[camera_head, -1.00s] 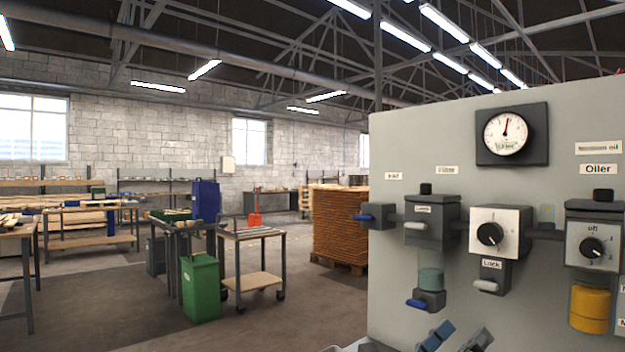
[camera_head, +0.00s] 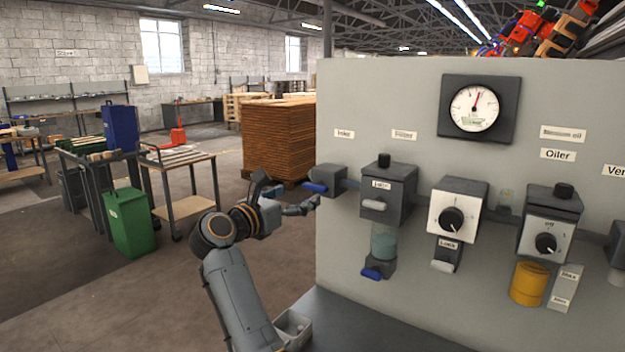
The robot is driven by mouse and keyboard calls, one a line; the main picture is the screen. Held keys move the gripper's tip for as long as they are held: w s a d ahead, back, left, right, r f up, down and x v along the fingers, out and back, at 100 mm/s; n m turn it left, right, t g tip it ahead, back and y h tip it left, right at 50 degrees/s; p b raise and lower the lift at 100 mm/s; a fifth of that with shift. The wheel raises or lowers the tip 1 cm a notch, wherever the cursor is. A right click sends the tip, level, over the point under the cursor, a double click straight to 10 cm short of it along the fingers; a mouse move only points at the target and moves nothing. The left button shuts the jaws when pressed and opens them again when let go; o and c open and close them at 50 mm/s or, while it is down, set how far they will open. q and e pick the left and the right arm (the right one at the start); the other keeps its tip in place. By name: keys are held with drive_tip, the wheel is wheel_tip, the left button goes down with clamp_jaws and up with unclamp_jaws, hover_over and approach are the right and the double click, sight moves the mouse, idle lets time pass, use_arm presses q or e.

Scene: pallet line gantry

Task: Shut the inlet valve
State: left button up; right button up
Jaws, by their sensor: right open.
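The inlet valve (camera_head: 331,177) is a small dark grey block at the left edge of the grey panel, under a label that appears to read "Inlet". Its blue lever (camera_head: 316,187) sticks out to the left, roughly level. My right gripper (camera_head: 287,193) is just left of the valve, with its fingers spread and nothing seen between them. One fingertip is close below the lever; whether it touches cannot be told. My left gripper is not in view.
The panel (camera_head: 380,90) also carries a gauge (camera_head: 474,108), a filter unit (camera_head: 388,190), a knob with a white face (camera_head: 455,215) and an oiler (camera_head: 545,235). A second blue lever (camera_head: 371,274) sits under the filter bowl. A cart (camera_head: 183,160) stands further left.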

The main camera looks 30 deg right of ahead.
sight(313, 186)
drive_tip(key=p+x, duration=0.1)
drive_tip(key=x, duration=0.5)
drive_tip(key=shift+w+d+r+p, duration=0.1)
drive_tip(key=shift+d+p, duration=0.15)
drive_tip(key=shift+p, duration=0.1)
drive_tip(key=shift+w+d, duration=0.35)
drive_tip(key=shift+d, duration=0.25)
drive_tip(key=shift+c, duration=0.4)
drive_tip(key=c, duration=1.1)
